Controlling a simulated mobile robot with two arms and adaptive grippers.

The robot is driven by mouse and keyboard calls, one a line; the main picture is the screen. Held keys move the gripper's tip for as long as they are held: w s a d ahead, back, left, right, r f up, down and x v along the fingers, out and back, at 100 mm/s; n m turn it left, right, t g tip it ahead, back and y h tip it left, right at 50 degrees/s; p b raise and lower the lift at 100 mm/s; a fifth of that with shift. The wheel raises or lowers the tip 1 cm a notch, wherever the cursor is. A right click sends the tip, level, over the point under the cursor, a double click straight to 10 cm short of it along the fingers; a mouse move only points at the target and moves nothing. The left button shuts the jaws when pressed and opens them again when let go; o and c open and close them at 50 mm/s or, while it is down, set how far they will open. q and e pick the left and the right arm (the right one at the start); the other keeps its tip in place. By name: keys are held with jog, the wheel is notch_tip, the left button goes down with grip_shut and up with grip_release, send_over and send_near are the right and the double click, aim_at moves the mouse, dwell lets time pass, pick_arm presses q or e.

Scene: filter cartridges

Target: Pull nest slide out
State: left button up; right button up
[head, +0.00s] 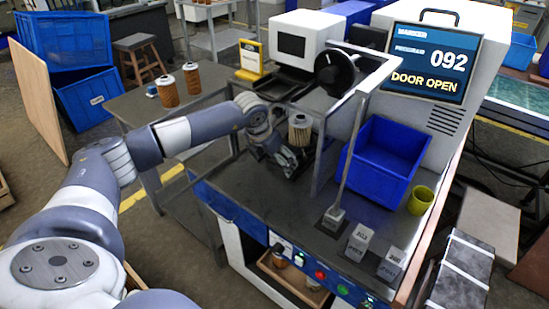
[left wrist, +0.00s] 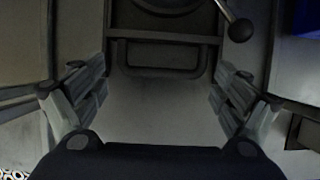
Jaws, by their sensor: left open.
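My left gripper (head: 287,163) is low over the marker machine's dark deck, just in front of a pale filter cartridge (head: 300,130) that stands upright. In the left wrist view my left gripper (left wrist: 157,95) is open and empty, its fingers spread wide. Between and beyond the fingers is the nest slide's dark U-shaped handle (left wrist: 160,75), with a crossbar and a rounded dark part above it. The fingers appear apart from the handle. In the head view the slide is mostly hidden by my gripper. My right gripper is not in view.
The machine's screen (head: 428,62) reads DOOR OPEN. A blue bin (head: 385,160) and yellow cup (head: 420,200) stand right of the upright panel. A ball-ended lever (left wrist: 239,29) is near the right finger.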

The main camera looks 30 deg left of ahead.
pick_arm(q)
jog(key=shift+s, duration=0.1)
jog(key=c, duration=2)
grip_shut()
jog(key=shift+d, duration=0.1)
jog(key=shift+f, duration=0.1)
